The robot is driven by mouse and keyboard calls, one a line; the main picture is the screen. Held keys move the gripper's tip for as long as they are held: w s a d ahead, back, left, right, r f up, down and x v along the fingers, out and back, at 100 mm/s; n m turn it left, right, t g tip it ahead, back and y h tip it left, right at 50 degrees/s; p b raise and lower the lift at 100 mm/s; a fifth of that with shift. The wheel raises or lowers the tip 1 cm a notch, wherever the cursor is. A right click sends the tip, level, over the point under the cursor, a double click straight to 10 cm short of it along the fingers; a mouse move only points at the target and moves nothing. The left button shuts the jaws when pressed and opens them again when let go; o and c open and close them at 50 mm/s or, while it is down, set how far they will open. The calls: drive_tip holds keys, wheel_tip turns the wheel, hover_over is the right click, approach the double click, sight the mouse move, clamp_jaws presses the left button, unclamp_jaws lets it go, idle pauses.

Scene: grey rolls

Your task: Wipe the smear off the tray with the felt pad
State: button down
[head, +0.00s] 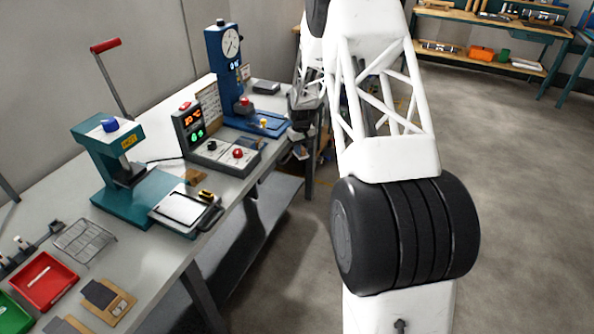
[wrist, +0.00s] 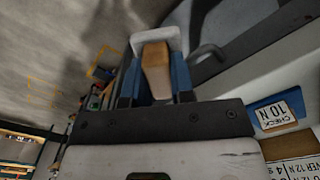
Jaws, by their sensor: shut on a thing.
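In the wrist view my gripper (wrist: 156,82) is shut on the felt pad, a tan wooden block (wrist: 156,68) with a white pad (wrist: 152,40) at its far end. In the head view my gripper (head: 299,138) is a small dark shape at the bench's right edge, beside the blue press; the pad cannot be made out there. A pale, dark-rimmed tray (head: 180,208) with a handle lies on the bench, in front of the teal press and well to the left of my gripper. No smear can be made out on it.
A teal press (head: 105,165), a control box (head: 215,150) with a red knob and a blue gauge stand (head: 228,65) stand on the bench. A wire rack (head: 85,241), a red bin (head: 43,282) and a green bin (head: 12,315) are at the near left. Open floor lies right.

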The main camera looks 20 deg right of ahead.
wheel_tip(320, 180, up, 15)
drive_tip(key=w+a, duration=0.2)
drive_tip(key=a, duration=0.1)
drive_tip(key=s+a, duration=0.5)
drive_tip(key=a, duration=0.9)
drive_tip(key=s+a+m, duration=0.1)
drive_tip(key=s+a, duration=0.5)
drive_tip(key=a, duration=0.8)
drive_tip(key=s+a, duration=0.6)
drive_tip(key=a, duration=0.8)
drive_tip(key=shift+s, duration=0.25)
drive_tip(key=shift+f, duration=0.3)
drive_tip(key=shift+f, duration=2.8)
drive_tip(key=shift+f, duration=0.75)
drive_tip(key=shift+a, duration=0.1)
